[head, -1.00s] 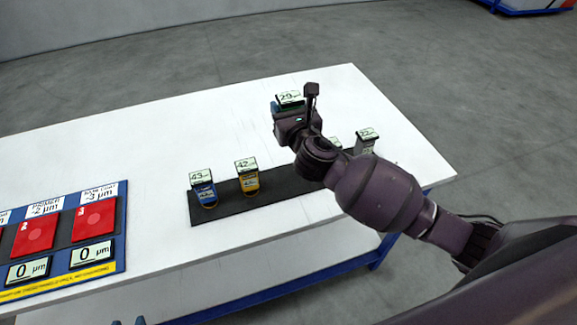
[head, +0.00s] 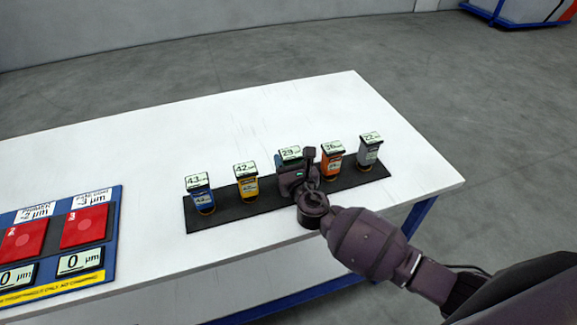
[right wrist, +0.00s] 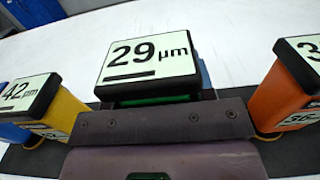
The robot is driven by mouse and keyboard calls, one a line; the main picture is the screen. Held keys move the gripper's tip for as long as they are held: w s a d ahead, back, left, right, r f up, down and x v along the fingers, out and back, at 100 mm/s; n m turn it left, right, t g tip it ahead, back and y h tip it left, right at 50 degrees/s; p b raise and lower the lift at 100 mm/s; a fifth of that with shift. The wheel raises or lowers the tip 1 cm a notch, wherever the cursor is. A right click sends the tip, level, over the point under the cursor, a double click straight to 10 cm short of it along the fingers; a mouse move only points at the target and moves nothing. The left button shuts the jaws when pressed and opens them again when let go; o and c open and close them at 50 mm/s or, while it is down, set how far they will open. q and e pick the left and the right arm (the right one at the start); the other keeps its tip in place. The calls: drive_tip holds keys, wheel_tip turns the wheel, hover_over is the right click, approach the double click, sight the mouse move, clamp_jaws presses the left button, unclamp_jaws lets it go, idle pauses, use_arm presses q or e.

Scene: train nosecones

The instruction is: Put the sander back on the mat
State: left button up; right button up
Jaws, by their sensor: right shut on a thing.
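The sander labelled 29 µm (head: 290,153) is at the middle of the dark mat (head: 227,213), in line with the other sanders. My right gripper (head: 291,172) is shut on it from the near side and hides most of its body. In the right wrist view the sander's label block (right wrist: 148,58) stands upright beyond the gripper's dark jaw (right wrist: 160,122), with a strip of green body below the label. Whether its base touches the mat is hidden. My left gripper is not in view.
On the mat stand a blue sander (head: 203,198), a yellow one (head: 247,186), an orange one (head: 331,164) close to the right of my gripper, and a grey one (head: 369,155). A blue board (head: 112,225) with red pads lies left. The white table's back is clear.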

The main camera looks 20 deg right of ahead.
drive_tip(key=shift+f, duration=0.6)
drive_tip(key=shift+f, duration=0.15)
drive_tip(key=o, duration=0.9)
drive_tip(key=shift+r, duration=0.2)
drive_tip(key=s, duration=1.2)
drive_tip(key=shift+d, duration=0.2)
